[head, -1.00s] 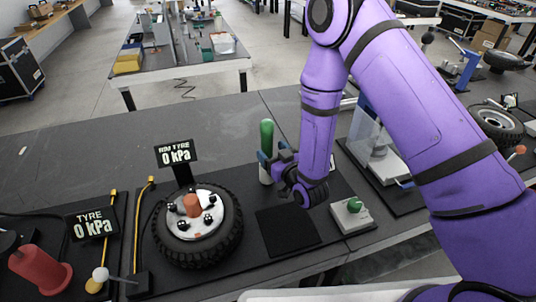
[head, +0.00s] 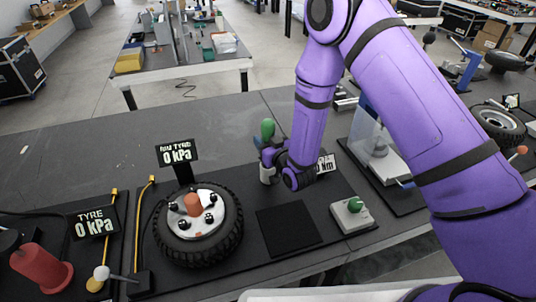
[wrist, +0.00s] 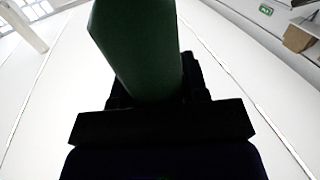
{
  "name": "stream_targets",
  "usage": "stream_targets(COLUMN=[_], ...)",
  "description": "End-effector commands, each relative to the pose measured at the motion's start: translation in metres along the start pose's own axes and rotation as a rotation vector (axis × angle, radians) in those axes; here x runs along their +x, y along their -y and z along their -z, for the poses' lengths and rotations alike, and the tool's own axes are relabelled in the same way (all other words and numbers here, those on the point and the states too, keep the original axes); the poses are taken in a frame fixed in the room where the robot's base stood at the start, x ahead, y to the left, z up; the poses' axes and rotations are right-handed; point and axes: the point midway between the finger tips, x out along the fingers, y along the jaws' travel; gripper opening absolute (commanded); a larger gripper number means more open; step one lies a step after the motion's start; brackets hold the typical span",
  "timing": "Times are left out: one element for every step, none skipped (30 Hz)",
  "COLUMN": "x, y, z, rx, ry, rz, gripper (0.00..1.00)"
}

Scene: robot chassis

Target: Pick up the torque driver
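The torque driver (head: 267,129) has a green handle and stands roughly upright in a pale cylindrical base (head: 267,174) on the black mat. My gripper (head: 268,150) is at the handle, with its fingers around its lower part, and hides some of it. In the wrist view the green handle (wrist: 138,45) rises large and close between the dark finger parts of my gripper (wrist: 155,95). Whether the fingers press on the handle cannot be told.
A tyre (head: 198,225) with a "0 kPa" display (head: 177,153) stands left of the driver. A "0 Nm" display (head: 325,165) is partly behind my arm. A grey box with a green knob (head: 351,214) sits front right. A dark square pad (head: 288,227) lies clear in front.

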Motion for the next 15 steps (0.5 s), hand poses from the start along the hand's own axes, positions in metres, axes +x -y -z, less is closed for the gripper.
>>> stream_targets(x=[0.000,0.000,0.000,0.000,0.000,0.000,0.000,0.000,0.000,0.000,0.000,0.000,0.000,0.001,0.001], y=[0.000,0.000,0.000,0.000,0.000,0.000,0.000,0.000,0.000,0.000,0.000,0.000,0.000,0.000,0.000], z=[0.000,0.000,0.000,0.001,0.001,0.001,0.001,0.001,0.001,0.001,0.002,0.004,0.005,0.008,0.012], rx=[0.000,0.000,0.000,0.000,0.000,0.000,0.000,0.000,0.000,0.000,0.000,0.000,0.000,0.000,0.000], ry=[0.000,0.000,0.000,-0.002,-0.002,-0.002,-0.002,-0.002,-0.002,-0.002,-0.002,-0.003,-0.003,-0.003,-0.004], rz=[0.000,0.000,0.000,0.000,0.000,0.000,0.000,0.000,0.000,0.000,0.000,0.000,0.000,0.000,0.000], gripper=[0.25,0.18,0.12,0.12,0.12,0.12,0.12,0.12,0.12,0.12,0.12,0.12,0.12,0.12,0.12])
